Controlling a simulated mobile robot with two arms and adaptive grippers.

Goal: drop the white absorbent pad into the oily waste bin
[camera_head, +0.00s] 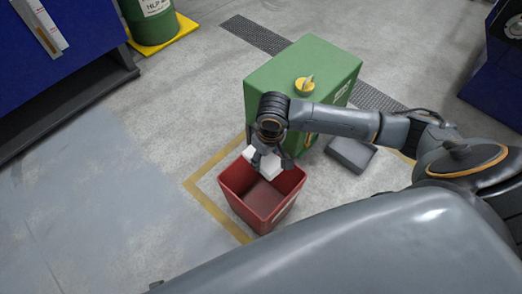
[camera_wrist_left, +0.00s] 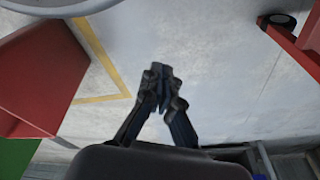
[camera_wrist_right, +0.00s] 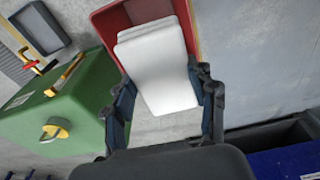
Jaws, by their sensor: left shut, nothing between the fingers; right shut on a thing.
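The white absorbent pad (camera_head: 262,162) is in my right gripper (camera_head: 270,155), over the far rim of the red open bin (camera_head: 262,208). In the right wrist view the folded pad (camera_wrist_right: 160,70) sits between the two fingers of the right gripper (camera_wrist_right: 165,95), with the red bin (camera_wrist_right: 110,25) behind it. The bin looks empty where its inside shows. My left gripper (camera_wrist_left: 163,85) is shut and empty above bare floor in the left wrist view. A red bin wall (camera_wrist_left: 40,85) shows at the left there.
A green cabinet (camera_head: 290,75) with a yellow knob stands just behind the bin. A grey tray (camera_head: 350,153) lies right of it. Yellow floor lines (camera_head: 207,200) surround the bin. A green drum (camera_head: 150,22) stands at the back left. Floor left of the bin is clear.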

